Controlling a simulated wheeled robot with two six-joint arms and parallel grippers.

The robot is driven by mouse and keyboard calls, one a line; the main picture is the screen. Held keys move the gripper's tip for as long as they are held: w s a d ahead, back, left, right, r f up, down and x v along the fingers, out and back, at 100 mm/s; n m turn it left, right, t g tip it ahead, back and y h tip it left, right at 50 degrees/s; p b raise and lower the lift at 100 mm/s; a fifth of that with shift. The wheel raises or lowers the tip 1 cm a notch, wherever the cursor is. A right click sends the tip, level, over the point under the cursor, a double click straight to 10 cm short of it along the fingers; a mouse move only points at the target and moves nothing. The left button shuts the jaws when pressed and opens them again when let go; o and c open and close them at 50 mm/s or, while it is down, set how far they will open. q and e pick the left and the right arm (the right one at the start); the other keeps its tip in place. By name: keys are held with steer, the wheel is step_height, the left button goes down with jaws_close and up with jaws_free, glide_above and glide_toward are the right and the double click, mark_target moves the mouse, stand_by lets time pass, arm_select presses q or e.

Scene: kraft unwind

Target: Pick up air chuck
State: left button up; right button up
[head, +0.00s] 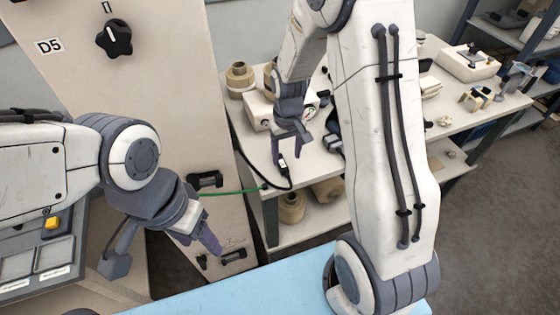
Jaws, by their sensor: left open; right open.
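A small black piece with a light mark, which looks like the air chuck (283,163), lies near the front edge of the white worktable (262,165). A dark hose loops beside it, and a green hose (240,191) runs left from the table edge. My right gripper (289,153) is open, pointing down over the table, with its fingers right at the black piece. I cannot tell whether they touch it. My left gripper (203,240) is open and empty, low at the left in front of the beige panel, well away from the table.
Cardboard cores (240,77) and a white device (258,110) stand behind the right gripper. More cores (291,206) sit on the lower shelf. A beige panel (120,90) with a black knob (116,38) rises at left. A light blue surface (270,285) lies in front.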

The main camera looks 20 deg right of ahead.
mark_target(284, 167)
steer(key=shift+w+a+f+p, duration=0.1)
steer(key=shift+f+p, duration=0.15)
steer(key=shift+f, duration=0.7)
steer(key=shift+w+f+p, duration=0.15)
steer(key=shift+f+p, duration=0.1)
steer(key=shift+f, duration=0.75)
steer(key=shift+w+a+f+p, duration=0.1)
steer(key=shift+f+p, duration=0.15)
steer(key=shift+f, duration=0.7)
jaws_close()
